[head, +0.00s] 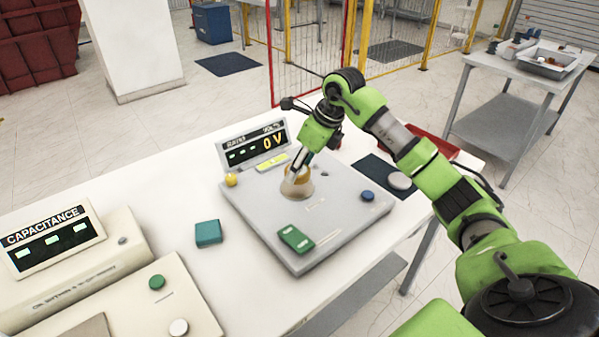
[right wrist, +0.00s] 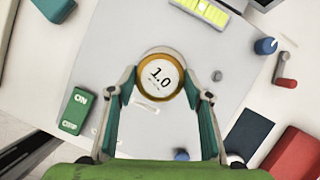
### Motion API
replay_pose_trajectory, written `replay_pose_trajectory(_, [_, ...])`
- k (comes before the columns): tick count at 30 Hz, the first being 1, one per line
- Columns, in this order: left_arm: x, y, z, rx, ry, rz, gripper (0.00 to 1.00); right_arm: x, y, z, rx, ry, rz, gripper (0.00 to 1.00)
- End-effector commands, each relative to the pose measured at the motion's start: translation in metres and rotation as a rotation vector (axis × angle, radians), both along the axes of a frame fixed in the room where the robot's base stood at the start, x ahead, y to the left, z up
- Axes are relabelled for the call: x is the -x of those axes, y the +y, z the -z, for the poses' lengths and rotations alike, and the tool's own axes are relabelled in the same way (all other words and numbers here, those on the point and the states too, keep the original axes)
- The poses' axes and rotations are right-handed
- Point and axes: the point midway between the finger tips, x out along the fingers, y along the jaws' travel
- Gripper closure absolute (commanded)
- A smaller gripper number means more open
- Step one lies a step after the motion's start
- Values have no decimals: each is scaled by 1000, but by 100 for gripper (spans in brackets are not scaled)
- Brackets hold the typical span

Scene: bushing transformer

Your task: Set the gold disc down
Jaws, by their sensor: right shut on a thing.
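The gold disc (right wrist: 160,78) has a gold rim and a white face marked "1.0". It sits between the two fingers of my right gripper (right wrist: 166,88), which is shut on it. In the head view the right gripper (head: 298,169) points down over the middle of the grey panel (head: 335,205). The gold disc (head: 297,176) shows there just above a round beige piece (head: 296,190) on the panel. I cannot tell whether the disc touches that piece. My left gripper is not in view.
The panel carries a green ON/OFF switch (head: 296,239), a yellow knob (head: 231,180), a blue knob (head: 367,196) and a display reading 0 V (head: 253,147). A teal block (head: 208,233) lies left of it. A capacitance unit (head: 52,240) stands at far left.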

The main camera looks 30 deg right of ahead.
Motion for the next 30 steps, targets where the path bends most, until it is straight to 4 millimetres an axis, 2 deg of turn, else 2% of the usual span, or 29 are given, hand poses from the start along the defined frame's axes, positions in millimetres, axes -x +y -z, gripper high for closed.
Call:
replay_pose_trajectory(5, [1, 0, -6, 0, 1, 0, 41, -9, -4, 11, -2, 0, 1, 84])
replay_pose_trajectory(12, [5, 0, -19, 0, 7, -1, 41, -8, -3, 36, -1, -2, 0, 84])
replay_pose_trajectory(24, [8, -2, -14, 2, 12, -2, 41, -8, -4, 44, 1, -3, 0, 84])
replay_pose_trajectory(25, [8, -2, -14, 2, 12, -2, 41, -7, -4, 44, 1, -1, -1, 49])
replay_pose_trajectory(26, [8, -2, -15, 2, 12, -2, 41, -7, -4, 43, 1, -1, -1, 41])
replay_pose_trajectory(27, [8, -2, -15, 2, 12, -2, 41, -7, -4, 43, 0, 0, -1, 37])
replay_pose_trajectory(30, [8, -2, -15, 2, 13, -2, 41, -7, -4, 43, 0, 0, -1, 37])
